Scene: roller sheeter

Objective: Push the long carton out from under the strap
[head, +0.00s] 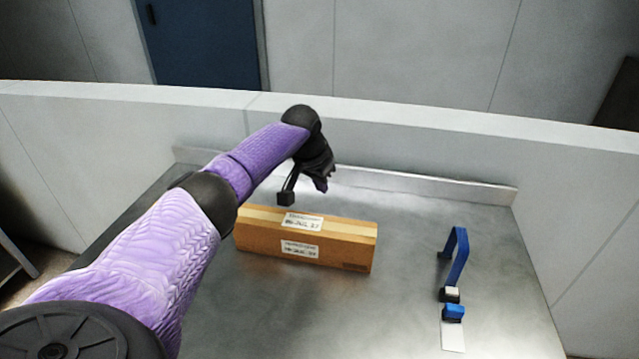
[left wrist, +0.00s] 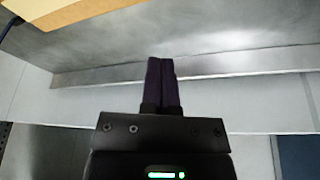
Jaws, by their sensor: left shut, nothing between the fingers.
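The long carton (head: 300,262) is a brown box with two white labels, lying on the grey metal table left of centre. A blue arch (head: 458,256), which looks like the strap, stands to its right. The carton lies clear of this arch, with bare table between them. My left gripper (head: 321,186) is at the carton's far side, past its back edge. In the left wrist view its dark fingers (left wrist: 161,63) are together with nothing between them. The carton (left wrist: 70,13) fills that view's upper left corner, apart from the fingers. My right gripper does not show.
A small white block, a blue block (head: 453,312) and a white flat piece (head: 452,337) lie in front of the arch. A low metal lip (head: 420,184) runs along the table's back, before a pale wall (head: 400,145). The table between carton and arch is clear.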

